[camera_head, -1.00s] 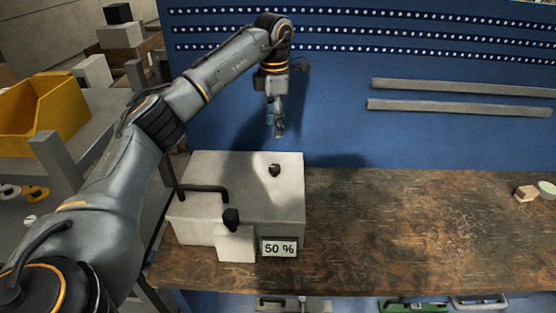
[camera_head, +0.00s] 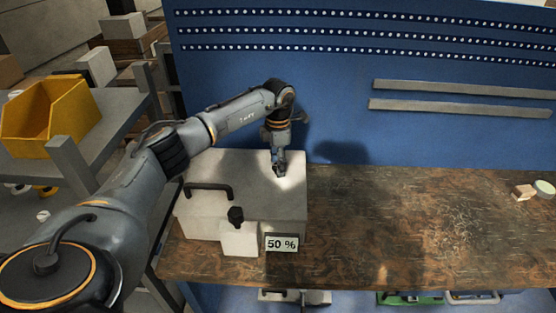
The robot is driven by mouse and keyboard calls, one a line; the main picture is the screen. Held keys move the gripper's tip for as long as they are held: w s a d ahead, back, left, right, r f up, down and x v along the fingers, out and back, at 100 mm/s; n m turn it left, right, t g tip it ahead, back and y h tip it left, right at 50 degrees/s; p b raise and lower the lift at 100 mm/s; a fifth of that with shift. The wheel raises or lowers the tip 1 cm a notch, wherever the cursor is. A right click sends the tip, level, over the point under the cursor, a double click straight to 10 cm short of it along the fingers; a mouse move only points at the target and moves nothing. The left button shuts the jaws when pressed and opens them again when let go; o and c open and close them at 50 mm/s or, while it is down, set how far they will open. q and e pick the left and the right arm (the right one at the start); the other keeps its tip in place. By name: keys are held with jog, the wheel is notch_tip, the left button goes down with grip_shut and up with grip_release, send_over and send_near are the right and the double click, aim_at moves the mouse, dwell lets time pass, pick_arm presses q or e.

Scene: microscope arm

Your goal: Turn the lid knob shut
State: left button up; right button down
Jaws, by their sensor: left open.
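A pale grey box (camera_head: 245,205) stands at the left end of the workbench, with a black handle (camera_head: 209,189) on its left part. The small dark lid knob on its top is now mostly hidden by my left gripper (camera_head: 279,174). That gripper points down at the knob's place with its jaws open; I cannot tell whether the fingers touch the knob. A second black knob (camera_head: 235,215) stands on a small white block (camera_head: 239,239) at the box's front. A sign (camera_head: 282,243) beside it reads 50 %. My right gripper is not in view.
The brown workbench (camera_head: 420,220) is clear to the right of the box. A small block (camera_head: 524,192) and a round greenish item (camera_head: 545,187) lie at its far right. A blue pegboard wall (camera_head: 340,100) rises behind. A yellow bin (camera_head: 50,115) sits on a shelf at left.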

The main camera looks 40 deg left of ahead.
pick_arm(q)
grip_shut()
jog(key=shift+n, duration=0.3)
jog(key=n, duration=0.2)
jog(key=shift+n+b, duration=0.4)
jog(key=n, duration=0.4)
jog(key=shift+n, duration=0.3)
jog(key=n, duration=0.4)
jog(key=shift+n, duration=2.6)
